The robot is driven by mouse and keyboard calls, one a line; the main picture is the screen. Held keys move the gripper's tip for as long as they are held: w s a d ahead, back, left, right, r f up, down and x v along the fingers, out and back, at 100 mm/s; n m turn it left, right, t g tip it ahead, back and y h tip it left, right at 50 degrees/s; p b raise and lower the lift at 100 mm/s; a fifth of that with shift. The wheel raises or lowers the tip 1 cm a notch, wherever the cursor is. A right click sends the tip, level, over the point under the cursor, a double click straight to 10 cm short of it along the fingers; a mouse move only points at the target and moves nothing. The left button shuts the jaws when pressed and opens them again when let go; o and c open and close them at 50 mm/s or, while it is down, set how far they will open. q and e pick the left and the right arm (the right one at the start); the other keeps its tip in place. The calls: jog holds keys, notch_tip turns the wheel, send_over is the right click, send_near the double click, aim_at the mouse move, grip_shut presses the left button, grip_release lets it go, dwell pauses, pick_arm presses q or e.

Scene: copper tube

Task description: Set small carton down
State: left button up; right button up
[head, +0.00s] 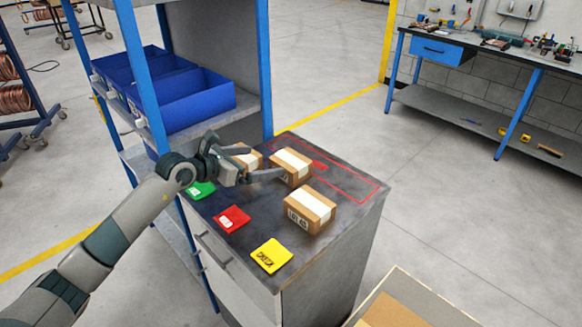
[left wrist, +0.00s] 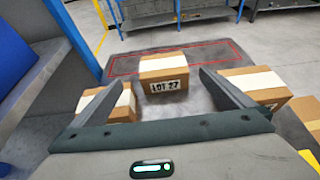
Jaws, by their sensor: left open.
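Three small brown cartons with white tape stand on a dark cabinet top (head: 340,226). The middle carton (head: 290,169) is by the near edge of a red outline; in the left wrist view this carton (left wrist: 163,70), marked LOT 27, is ahead between the fingers. My left gripper (head: 258,156) is open just left of it, with nothing held. Another carton (head: 250,159) is partly hidden behind the gripper; it shows at left in the wrist view (left wrist: 121,106). The third carton (head: 309,211) stands nearer the front, and at right in the wrist view (left wrist: 258,84). My right gripper is out of view.
Green (head: 201,190), red (head: 232,218) and yellow (head: 271,256) cards lie along the cabinet's left side. A blue-post shelf with blue bins (head: 205,105) stands behind left. The outlined area (head: 355,185) is mostly clear. A box (head: 395,305) is at the bottom right.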

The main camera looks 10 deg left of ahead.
aim_at(291, 157)
pick_arm(q)
jog(key=p+x, duration=0.1)
jog(key=x, duration=0.3)
jog(key=shift+d+r, duration=0.1)
jog(key=shift+r, duration=0.05)
jog(key=p+x, duration=0.2)
jog(key=x, duration=0.4)
jog(key=shift+w+d+f, duration=0.1)
jog(key=shift+w+f, duration=0.1)
jog(key=shift+x, duration=0.75)
jog(key=shift+w, duration=0.1)
pick_arm(e)
jog(key=r, duration=0.2)
jog(key=s+r, duration=0.1)
jog(key=shift+d+r, duration=0.15)
jog(key=shift+d, duration=0.15)
